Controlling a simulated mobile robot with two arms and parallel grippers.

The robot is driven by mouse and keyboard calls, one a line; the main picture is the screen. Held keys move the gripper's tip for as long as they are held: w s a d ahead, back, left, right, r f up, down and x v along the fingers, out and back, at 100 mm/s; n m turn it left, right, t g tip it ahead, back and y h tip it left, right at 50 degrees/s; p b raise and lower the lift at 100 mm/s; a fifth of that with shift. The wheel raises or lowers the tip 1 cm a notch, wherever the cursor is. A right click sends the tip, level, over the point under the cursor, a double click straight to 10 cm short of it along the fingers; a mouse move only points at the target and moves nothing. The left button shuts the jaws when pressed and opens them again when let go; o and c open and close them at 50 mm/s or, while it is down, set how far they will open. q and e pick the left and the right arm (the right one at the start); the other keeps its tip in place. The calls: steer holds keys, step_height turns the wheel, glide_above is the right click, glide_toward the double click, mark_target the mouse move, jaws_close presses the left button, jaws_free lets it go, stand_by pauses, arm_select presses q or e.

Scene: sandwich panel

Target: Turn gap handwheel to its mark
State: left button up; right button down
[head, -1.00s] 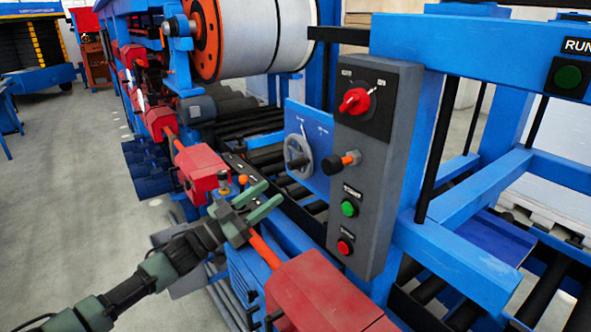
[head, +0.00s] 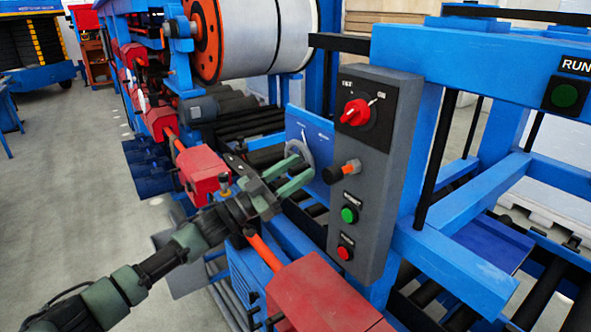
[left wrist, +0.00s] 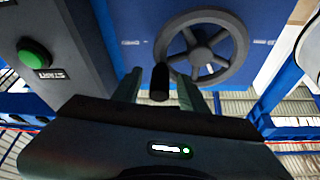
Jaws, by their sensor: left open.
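The gap handwheel (head: 295,146) is a grey spoked wheel on a blue panel (head: 323,138), partly hidden by my left gripper (head: 304,168) in the head view. The left wrist view shows the wheel (left wrist: 233,45) face-on, with its black handle knob (left wrist: 159,82) at the lower left of the rim. My left gripper (left wrist: 159,80) is open there, with the knob between its fingers. I cannot tell whether they touch it. Small white marks (left wrist: 261,42) show on the panel beside the wheel; their writing is unreadable. My right gripper is not in view.
A grey control box (head: 372,190) stands close right of the wheel, with a red selector (head: 355,112), an orange-black knob (head: 343,172) and green and red buttons. Open floor (head: 85,190) is at left.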

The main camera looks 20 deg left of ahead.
arm_select(q)
jaws_close()
steer(key=shift+f+m+g+h+b, duration=0.3)
steer(key=shift+m+b, duration=0.15)
steer(key=shift+m, duration=0.15)
steer(key=w+a+f+m+g+y+b, duration=0.1)
steer(key=a+f+m+g+b, duration=0.1)
steer(key=m, duration=1)
steer(key=w+a+f+m+g+y+b, duration=0.2)
steer(key=f+m+g+b, duration=0.2)
steer(key=m, duration=0.8)
steer(key=shift+w+a+g+b, duration=0.3)
steer(key=shift+g+b, duration=0.4)
steer(key=shift+b, duration=0.6)
